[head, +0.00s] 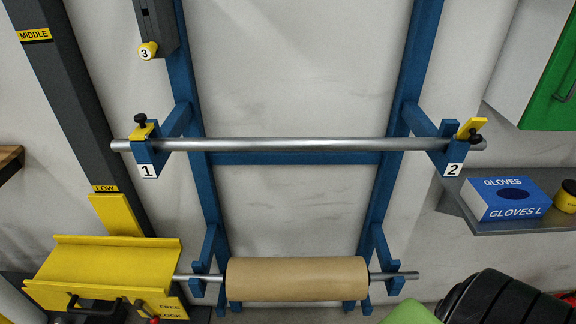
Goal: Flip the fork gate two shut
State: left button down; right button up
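Fork two (453,157) is the blue bracket marked 2 at the right of the rack. Its yellow gate (472,127) is tilted, its free end pointing up and right, so it does not lie flat across the fork. A black knob sits beside the gate. The bare steel bar (300,145) rests across both forks. Fork one (148,157), marked 1, is at the left; its yellow gate (142,132) lies flat over the bar, with a black knob on top.
A brown paper roll (297,278) hangs on a lower bar. A yellow machine (104,272) stands at lower left. A blue glove box (507,198) sits on a grey shelf (487,231) right of fork two. A green cabinet door (553,85) is above it.

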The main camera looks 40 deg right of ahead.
aim_at(469, 131)
jog(key=z, duration=2.15)
